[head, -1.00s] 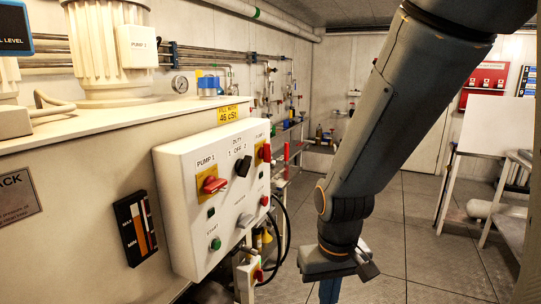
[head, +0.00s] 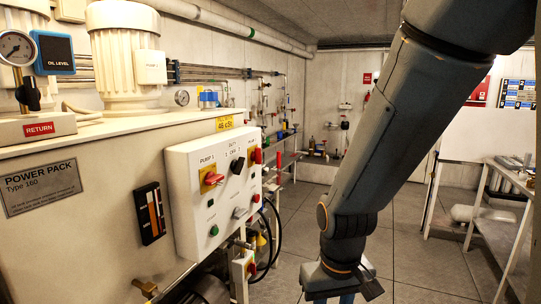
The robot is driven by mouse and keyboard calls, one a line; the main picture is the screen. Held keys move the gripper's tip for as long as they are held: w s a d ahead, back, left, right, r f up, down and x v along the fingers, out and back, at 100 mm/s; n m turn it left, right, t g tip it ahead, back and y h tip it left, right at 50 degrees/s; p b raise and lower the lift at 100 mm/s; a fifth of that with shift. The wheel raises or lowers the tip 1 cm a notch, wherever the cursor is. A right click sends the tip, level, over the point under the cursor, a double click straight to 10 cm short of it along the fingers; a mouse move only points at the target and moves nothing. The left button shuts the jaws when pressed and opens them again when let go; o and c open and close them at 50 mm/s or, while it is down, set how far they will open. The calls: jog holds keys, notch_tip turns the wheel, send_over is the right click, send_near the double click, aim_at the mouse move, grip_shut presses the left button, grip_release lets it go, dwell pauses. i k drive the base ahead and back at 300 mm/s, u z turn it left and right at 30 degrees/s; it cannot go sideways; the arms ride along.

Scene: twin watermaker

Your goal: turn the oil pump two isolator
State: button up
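A white control box (head: 182,215) is fixed to the front right of the cream power pack. The Pump 1 isolator (head: 213,178), a red handle on a yellow plate, is at its upper left. A second red handle on yellow (head: 256,156), at the upper right, appears to be the pump two isolator. It shows at a steep slant, and I cannot tell its handle's angle. A black duty selector (head: 237,166) sits between them. My gripper (head: 343,298) hangs low, right of the box and apart from it. Its fingers are cut off by the bottom edge.
The power pack (head: 85,240) fills the left side. A bench (head: 500,205) stands at the right. Grey floor (head: 415,235) between them is clear.

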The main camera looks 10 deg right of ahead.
aim_at(256, 156)
jog(key=z, duration=1.25)
jog(key=i, duration=0.95)
jog(key=u, duration=1.3)
